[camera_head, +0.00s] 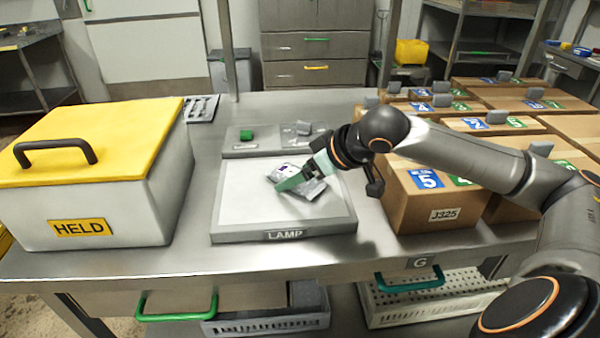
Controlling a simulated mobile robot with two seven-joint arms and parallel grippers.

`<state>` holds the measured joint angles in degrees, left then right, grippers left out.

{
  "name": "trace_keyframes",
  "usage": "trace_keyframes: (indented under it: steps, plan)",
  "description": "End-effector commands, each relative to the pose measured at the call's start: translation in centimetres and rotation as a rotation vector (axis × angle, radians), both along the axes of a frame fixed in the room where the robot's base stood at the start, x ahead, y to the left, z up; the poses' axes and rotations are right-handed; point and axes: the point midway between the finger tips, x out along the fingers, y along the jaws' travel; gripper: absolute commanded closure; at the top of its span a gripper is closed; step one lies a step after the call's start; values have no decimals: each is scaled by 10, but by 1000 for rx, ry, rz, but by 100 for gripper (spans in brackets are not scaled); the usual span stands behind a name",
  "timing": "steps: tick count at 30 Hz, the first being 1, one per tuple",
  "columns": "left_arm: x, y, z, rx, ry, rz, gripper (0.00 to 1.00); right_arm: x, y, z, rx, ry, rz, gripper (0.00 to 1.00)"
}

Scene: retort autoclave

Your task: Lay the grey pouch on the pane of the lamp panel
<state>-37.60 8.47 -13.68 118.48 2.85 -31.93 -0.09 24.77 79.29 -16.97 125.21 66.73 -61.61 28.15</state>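The grey pouch (312,190) is at the upper right part of the pale pane (250,205) of the lamp panel (225,237), which is marked LAMP. The pouch looks tilted, and I cannot tell whether it rests on the pane or is held just above it. My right gripper (291,182) reaches in from the right with a green finger across the pouch, hiding its middle. I cannot tell whether its fingers are closed on the pouch. My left gripper is not in view.
A white box with a yellow lid (95,140), marked HELD, stands left of the panel. Cartons (430,195) stand close on the right, under my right arm.

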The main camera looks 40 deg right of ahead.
Motion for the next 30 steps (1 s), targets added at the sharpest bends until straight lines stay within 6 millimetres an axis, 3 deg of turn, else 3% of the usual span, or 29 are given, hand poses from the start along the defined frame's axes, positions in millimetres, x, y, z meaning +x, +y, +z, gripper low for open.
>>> trace_keyframes:
  steps: [14,30]
  plan:
    - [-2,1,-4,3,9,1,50,-3,-2,5,-1,-1,-1,0]
    - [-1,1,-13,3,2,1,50,-33,-9,36,-8,1,5,0]
